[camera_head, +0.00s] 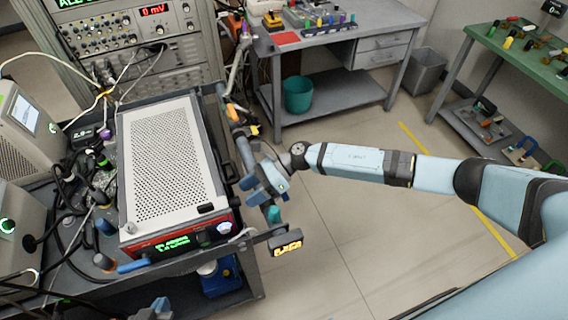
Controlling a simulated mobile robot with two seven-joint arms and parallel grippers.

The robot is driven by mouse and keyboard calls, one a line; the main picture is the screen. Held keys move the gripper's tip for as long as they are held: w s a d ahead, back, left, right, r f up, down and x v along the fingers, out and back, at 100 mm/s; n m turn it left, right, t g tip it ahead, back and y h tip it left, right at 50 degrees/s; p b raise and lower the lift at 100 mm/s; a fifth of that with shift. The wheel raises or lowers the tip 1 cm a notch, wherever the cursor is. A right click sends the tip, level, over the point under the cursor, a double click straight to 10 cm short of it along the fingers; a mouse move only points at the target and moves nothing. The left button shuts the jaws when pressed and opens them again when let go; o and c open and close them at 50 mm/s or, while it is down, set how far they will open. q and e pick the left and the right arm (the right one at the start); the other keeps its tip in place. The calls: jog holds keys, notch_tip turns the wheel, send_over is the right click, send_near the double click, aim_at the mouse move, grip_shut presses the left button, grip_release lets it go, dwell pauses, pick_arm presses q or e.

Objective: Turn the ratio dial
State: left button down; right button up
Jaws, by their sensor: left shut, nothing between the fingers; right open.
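A box-shaped instrument (165,170) with a perforated pale top stands on the cart at left. Its red-and-black front has a green-lit display (172,243) and a pale round knob (225,228), probably the ratio dial; its markings are too small to read. My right gripper (260,187) is open beside the instrument's right side, above and apart from the knob; its fingertips are hard to make out.
Cables and fittings (85,180) crowd the cart's left side. A grey workbench (330,45) with a teal bin (298,95) stands behind. The floor at right is clear under my arm.

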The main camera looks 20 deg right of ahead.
jog(key=b+v, duration=0.2)
jog(key=v, duration=0.8)
jog(key=shift+d, duration=0.25)
